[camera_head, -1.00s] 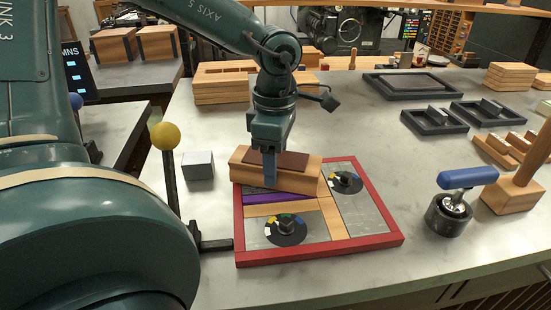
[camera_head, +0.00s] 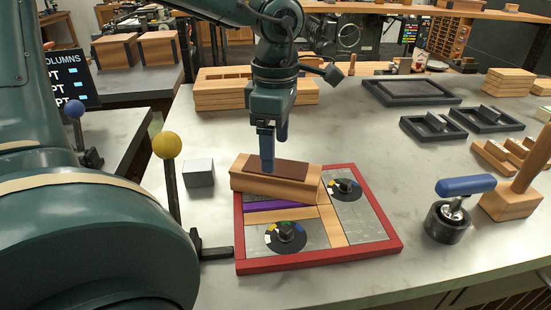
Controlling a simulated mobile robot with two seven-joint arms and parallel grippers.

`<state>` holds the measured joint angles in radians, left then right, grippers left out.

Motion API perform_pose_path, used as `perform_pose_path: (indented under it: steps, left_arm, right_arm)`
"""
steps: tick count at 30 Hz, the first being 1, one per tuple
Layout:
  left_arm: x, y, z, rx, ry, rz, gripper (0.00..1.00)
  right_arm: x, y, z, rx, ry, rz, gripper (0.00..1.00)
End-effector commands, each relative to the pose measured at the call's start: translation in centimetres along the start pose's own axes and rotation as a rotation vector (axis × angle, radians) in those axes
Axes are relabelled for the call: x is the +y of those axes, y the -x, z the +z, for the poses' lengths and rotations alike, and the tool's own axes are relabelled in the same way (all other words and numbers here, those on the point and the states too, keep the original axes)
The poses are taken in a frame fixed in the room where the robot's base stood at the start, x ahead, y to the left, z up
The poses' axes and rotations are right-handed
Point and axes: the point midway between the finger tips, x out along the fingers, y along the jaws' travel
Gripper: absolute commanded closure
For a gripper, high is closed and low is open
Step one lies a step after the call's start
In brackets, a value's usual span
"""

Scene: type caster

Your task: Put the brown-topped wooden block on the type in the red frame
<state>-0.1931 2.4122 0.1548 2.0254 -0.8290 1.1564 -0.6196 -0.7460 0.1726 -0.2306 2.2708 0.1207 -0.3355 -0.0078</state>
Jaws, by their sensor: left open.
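The brown-topped wooden block (camera_head: 293,172) rests at the back left of the red frame (camera_head: 335,258), slightly skewed, over part of the type. Purple and grey type (camera_head: 272,206) shows just in front of it. Two round dark dials with coloured marks lie on grey plates in the frame, one at the front (camera_head: 286,236) and one at the right (camera_head: 345,188). My left gripper (camera_head: 270,160) is open, pointing down at the block's top; its fingers overlap the block's back and top in the picture. I cannot tell whether they touch it. My right gripper is not in view.
A grey metal cube (camera_head: 199,173) and a yellow-knobbed lever (camera_head: 167,146) stand left of the frame. A blue-handled tool (camera_head: 447,215) and a wooden mallet (camera_head: 514,200) stand right. Dark trays (camera_head: 412,92) and stacked wood (camera_head: 215,95) lie behind. Bare tabletop separates frame and trays.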

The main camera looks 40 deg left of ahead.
Motion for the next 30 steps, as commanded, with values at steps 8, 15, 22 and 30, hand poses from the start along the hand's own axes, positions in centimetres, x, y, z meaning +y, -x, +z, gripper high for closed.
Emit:
perform_pose_path:
  steps: [8,15,22,30]
  left_arm:
    - [0.1,5.2,0.0,-0.001,0.001,0.002,0.24]
    - [0.0,6.5,0.0,0.001,0.000,0.000,0.24]
    - [0.0,6.5,0.0,0.001,0.000,0.000,0.24]
    - [0.0,6.5,0.0,0.001,0.000,0.000,0.24]
  right_arm:
    - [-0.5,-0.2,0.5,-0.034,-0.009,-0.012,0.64]
    - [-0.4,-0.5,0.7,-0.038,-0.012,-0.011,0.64]
    - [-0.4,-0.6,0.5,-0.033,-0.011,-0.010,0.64]
    - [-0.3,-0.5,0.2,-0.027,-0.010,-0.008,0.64]
